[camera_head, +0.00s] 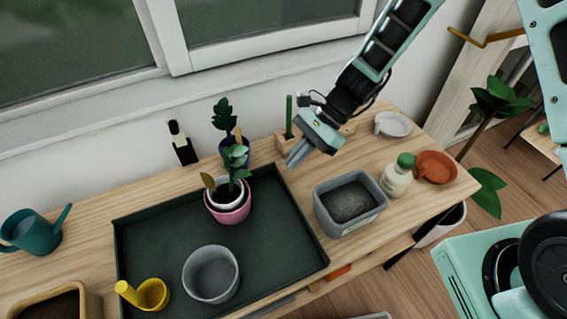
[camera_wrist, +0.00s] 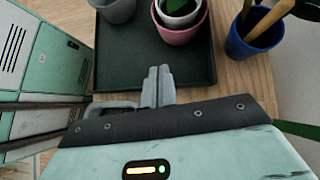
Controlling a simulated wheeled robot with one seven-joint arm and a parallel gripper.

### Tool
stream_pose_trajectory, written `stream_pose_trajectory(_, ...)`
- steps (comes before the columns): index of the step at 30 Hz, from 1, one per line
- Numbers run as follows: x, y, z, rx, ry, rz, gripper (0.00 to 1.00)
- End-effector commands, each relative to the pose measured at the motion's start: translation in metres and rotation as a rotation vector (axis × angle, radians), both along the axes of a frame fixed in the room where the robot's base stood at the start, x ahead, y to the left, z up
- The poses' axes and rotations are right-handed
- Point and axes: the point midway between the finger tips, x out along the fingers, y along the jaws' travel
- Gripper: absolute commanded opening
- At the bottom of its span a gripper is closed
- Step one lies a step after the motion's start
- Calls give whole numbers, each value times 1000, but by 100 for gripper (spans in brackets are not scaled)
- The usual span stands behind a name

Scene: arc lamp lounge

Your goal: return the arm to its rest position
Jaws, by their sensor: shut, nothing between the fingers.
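My gripper (camera_head: 298,155) is shut and empty. In the head view it hangs in the air over the back part of the wooden bench (camera_head: 83,212), near the tray's back right corner. My arm reaches down to it from the upper right. In the wrist view my gripper's fingers (camera_wrist: 157,87) lie together, with the dark tray (camera_wrist: 127,62) beyond them. The fingers look clear of every object, though their exact height above the bench is hard to tell.
On the tray stand a pink pot with a plant (camera_head: 229,210), a grey pot (camera_head: 211,274) and a yellow watering scoop (camera_head: 151,294). Right of it are a grey bin (camera_head: 349,200), a bottle (camera_head: 398,176) and a terracotta saucer (camera_head: 436,167). A blue pot (camera_wrist: 257,36) stands behind; a teal watering can (camera_head: 32,233) is left.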

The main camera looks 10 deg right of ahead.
Motion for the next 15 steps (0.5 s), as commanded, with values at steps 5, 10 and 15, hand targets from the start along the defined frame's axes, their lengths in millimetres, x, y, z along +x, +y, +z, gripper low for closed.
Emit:
stream_pose_trajectory(5, 1, -3, 3, -1, 0, 0, 0)
stream_pose_trajectory(10, -5, 0, 12, -4, -32, 50, 0)
stream_pose_trajectory(15, -40, 8, 54, -24, -202, 331, 0)
